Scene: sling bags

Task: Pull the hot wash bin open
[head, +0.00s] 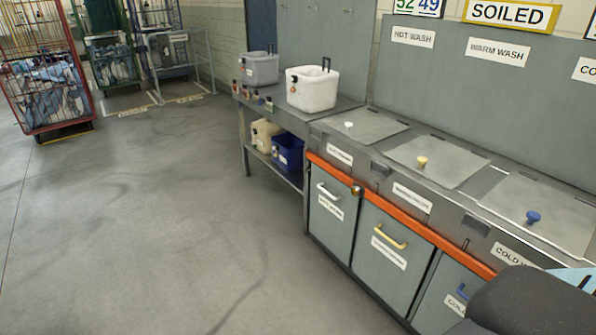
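The hot wash bin (331,222) is the leftmost grey front under the counter, below the wall sign that reads HOT WASH (413,37). Its front looks closed, about level with the one beside it. It has a pale, whitish handle (328,192) and a label under it. A small brass-coloured piece (355,190) sits at its top right corner. Above it, a grey lid with a white knob (348,125) lies flat on the counter. Neither of my grippers is in view. A dark rounded shape, likely part of me, fills the lower right corner.
An orange rail (400,215) runs along the counter front. Right of the hot bin is a bin with a yellow handle (390,238), then one with a blue handle. A side table (243,120) holds tubs. The floor (170,220) in front is clear. A red cage trolley (45,70) stands far left.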

